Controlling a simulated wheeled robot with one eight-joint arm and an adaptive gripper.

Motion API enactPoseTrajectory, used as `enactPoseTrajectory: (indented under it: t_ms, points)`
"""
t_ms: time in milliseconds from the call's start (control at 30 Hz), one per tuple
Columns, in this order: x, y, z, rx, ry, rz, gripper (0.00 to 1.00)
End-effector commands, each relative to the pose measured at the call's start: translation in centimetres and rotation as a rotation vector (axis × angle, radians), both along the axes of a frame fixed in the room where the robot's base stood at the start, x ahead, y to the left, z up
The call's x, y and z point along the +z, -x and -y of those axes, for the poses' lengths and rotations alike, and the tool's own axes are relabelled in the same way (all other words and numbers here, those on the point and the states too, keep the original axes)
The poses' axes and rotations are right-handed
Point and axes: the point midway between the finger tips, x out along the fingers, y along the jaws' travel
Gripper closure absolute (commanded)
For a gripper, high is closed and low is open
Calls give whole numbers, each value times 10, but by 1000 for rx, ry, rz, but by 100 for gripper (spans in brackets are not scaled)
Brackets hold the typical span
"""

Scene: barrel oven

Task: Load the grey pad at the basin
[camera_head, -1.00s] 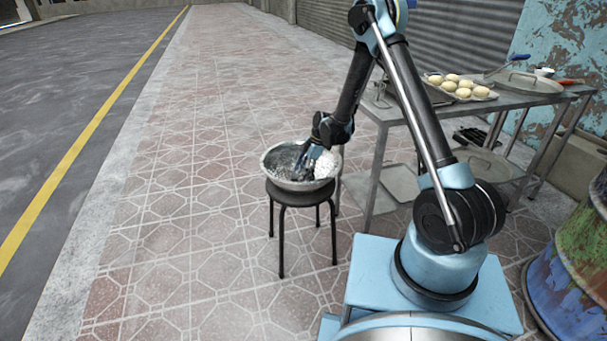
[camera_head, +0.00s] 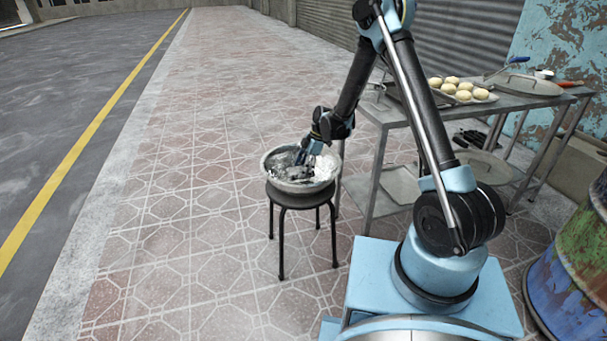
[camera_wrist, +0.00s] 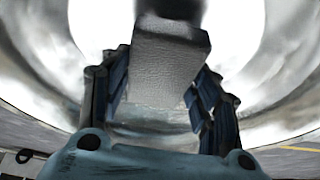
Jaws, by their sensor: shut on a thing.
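The metal basin (camera_head: 272,172) rests on a black round stool (camera_head: 290,198). It also fills the background of the wrist view (camera_wrist: 40,70). My gripper (camera_head: 297,164) reaches down inside the basin's rim. In the wrist view my gripper (camera_wrist: 160,85) is shut on the grey pad (camera_wrist: 168,62), a textured block between its two blue-and-black fingers. The pad's far end is dark. Bright white patches show in the basin around the pad. I cannot tell whether the pad touches the basin's contents. The pad is hard to make out in the head view.
A metal table (camera_head: 520,97) at the right holds a tray of round pale buns (camera_head: 463,88) and a large lid (camera_head: 530,84). A painted rusty barrel (camera_head: 575,260) stands at the lower right. The tiled pavement left of the stool is clear.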

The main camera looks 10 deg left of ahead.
Motion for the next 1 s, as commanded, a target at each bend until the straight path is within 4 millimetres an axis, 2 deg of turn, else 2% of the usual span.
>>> enactPoseTrajectory:
  t_ms: [533,1000]
  points:
    - [35,0,0,0,0,0,63]
    - [38,0,0,0,0,0,63]
